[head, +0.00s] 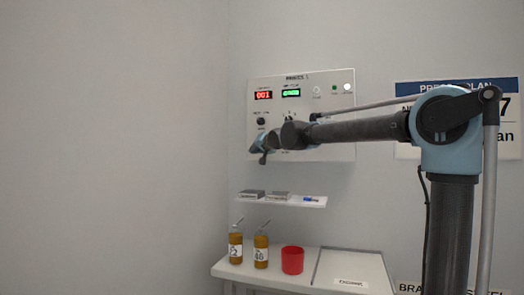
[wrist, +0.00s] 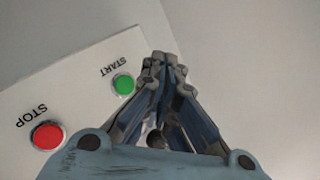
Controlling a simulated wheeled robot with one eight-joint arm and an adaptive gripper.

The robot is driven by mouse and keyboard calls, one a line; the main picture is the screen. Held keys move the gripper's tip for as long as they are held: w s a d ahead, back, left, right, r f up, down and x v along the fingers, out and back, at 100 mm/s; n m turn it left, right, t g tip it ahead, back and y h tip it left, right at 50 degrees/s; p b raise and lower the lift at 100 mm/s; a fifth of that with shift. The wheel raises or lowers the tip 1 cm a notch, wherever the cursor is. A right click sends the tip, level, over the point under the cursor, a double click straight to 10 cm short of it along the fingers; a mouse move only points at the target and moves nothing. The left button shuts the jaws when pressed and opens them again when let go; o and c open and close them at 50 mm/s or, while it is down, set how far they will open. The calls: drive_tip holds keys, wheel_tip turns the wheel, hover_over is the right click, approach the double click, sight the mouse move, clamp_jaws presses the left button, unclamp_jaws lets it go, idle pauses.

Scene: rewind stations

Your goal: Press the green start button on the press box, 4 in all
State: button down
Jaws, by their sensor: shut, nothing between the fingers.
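The press box (head: 335,99) is a pale panel on the wall in the head view, with a red display (head: 263,95) and a green display (head: 291,93). In the wrist view, the green start button (wrist: 123,84) sits on the white panel (wrist: 85,62) beside the label START. The red stop button (wrist: 47,135) is to its lower left. My gripper (wrist: 163,62) is shut and empty. In that view its fingertips are just right of the green button; I cannot tell how far off the panel they are. In the head view my gripper (head: 264,158) is at the panel's lower left, and my arm hides part of the panel.
Below the panel is a small shelf (head: 310,202) with flat items. Lower down, a table (head: 228,268) holds two amber bottles (head: 235,250) (head: 261,252), a red cup (head: 292,261) and a flat tray (head: 352,253). A sign (head: 405,88) hangs at the right. The left wall is bare.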

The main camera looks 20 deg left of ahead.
drive_tip(key=s, duration=0.3)
drive_tip(key=shift+s+a, duration=0.1)
drive_tip(key=shift+s, duration=0.2)
idle(0.4)
drive_tip(key=w, duration=0.8)
drive_tip(key=shift+w+d, duration=0.35)
drive_tip(key=shift+w, duration=0.7)
idle(2.3)
drive_tip(key=shift+s, duration=0.1)
drive_tip(key=shift+s+a, duration=0.1)
drive_tip(key=shift+s, duration=0.6)
